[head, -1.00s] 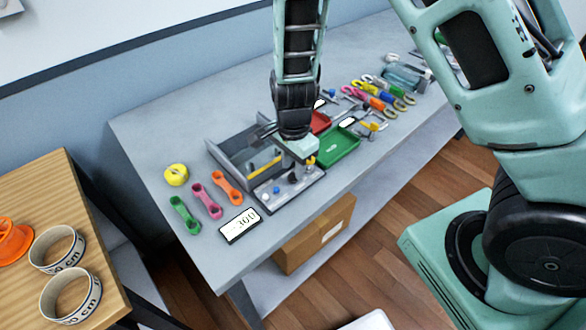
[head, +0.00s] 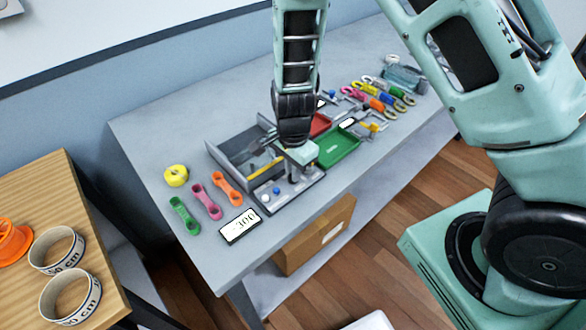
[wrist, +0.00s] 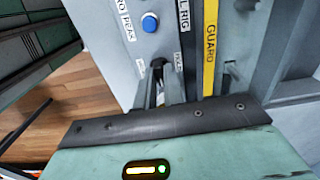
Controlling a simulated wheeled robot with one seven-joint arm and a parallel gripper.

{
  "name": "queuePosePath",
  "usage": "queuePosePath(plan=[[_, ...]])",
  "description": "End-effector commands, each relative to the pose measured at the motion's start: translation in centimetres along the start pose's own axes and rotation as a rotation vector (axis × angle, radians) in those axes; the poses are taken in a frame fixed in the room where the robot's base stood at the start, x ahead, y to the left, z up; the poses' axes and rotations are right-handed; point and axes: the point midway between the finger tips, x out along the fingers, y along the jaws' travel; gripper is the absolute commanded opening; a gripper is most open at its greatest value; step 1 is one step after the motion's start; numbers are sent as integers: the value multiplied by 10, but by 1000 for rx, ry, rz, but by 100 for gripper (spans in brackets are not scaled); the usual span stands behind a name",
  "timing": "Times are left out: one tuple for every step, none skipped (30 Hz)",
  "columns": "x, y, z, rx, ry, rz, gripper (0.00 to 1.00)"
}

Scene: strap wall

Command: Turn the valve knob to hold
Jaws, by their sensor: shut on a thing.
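The dark valve knob (wrist: 158,66) stands on a grey panel in the wrist view, with a small white label beside it that I cannot read. My gripper (wrist: 161,90) is shut on the knob, its fingers partly hidden by my gripper's housing. In the head view, my gripper (head: 293,177) points down at the panel (head: 302,192) at the front of the bench, and it hides the knob. The knob's pointer direction cannot be made out.
A blue button (wrist: 149,22) and a yellow GUARD strip (wrist: 210,40) are close to my fingers. A display (head: 240,226) reads -300. Colored links (head: 207,201) lie left, a green tray (head: 338,147) right.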

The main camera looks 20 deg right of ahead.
Motion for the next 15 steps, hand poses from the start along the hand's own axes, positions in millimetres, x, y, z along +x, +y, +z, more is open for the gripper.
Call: queuePosePath(plan=[[0, 0, 0, -14, 0, -1, 0], [0, 0, 0, -26, 0, 0, 0], [0, 0, 0, -43, 0, 0, 0], [0, 0, -1, -57, 0, 0, 0], [-1, 0, -1, -74, 0, 0, 0], [-1, 0, -1, -101, 0, 0, 0], [-1, 0, 0, -121, 0, 0, 0], [-1, 0, 0, -144, 0, 0, 0], [-1, 0, 0, -176, 0, 0, 0], [-1, 0, 0, -202, 0, 0, 0], [-1, 0, -1, -226, 0, -1, 0], [-1, 0, -1, -264, 1, -1, 0], [-1, 0, -1, -292, 0, -1, 0], [-1, 0, 0, -321, 0, -1, 0], [-1, 0, 0, -360, 0, -1, 0]])
